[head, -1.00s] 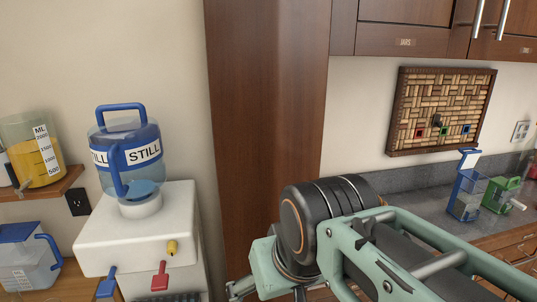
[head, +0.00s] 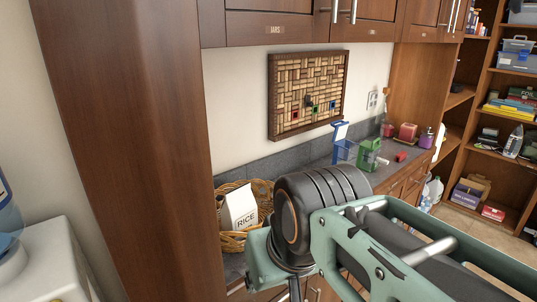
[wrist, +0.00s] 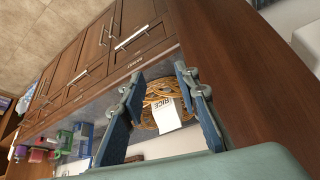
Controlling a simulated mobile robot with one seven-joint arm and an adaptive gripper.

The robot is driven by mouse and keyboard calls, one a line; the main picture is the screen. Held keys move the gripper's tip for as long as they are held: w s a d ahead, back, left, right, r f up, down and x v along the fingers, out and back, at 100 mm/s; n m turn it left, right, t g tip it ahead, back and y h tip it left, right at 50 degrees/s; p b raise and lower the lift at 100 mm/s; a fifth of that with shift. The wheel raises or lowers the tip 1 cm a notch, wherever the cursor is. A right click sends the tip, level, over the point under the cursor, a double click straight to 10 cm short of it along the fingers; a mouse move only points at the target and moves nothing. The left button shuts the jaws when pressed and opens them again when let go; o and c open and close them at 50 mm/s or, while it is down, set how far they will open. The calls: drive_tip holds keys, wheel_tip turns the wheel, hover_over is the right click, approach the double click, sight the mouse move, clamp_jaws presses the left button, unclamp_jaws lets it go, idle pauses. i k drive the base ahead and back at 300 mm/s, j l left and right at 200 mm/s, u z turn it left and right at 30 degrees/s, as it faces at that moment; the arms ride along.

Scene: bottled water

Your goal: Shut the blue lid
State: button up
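A clear container with blue edges (head: 344,151) stands on the counter in the head view. Its blue lid (head: 340,131) is raised, with a white panel on it. The container appears small in the wrist view (wrist: 84,131), which is upside down, and its lid cannot be made out there. My gripper (wrist: 158,78) is open and empty in the wrist view, its two blue-padded fingers apart. It is well away from the container. In the head view my arm covers the lower middle, and the fingertips are hidden.
A green container (head: 368,154) stands close to the right of the blue one. A wicker basket (head: 233,240) with a rice bag (head: 239,208) is on the nearer counter. A tall wooden panel (head: 125,130) stands at left. Cabinets (head: 300,22) hang above the counter.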

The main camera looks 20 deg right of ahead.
sight(341, 129)
drive_tip(key=z, duration=1.1)
drive_tip(key=i+l+u, duration=0.15)
drive_tip(key=i+l, duration=1.4)
drive_tip(key=k+l+u, duration=0.1)
drive_tip(key=l+u, duration=0.2)
drive_tip(key=i+l+z, duration=0.3)
drive_tip(key=i+j, duration=0.3)
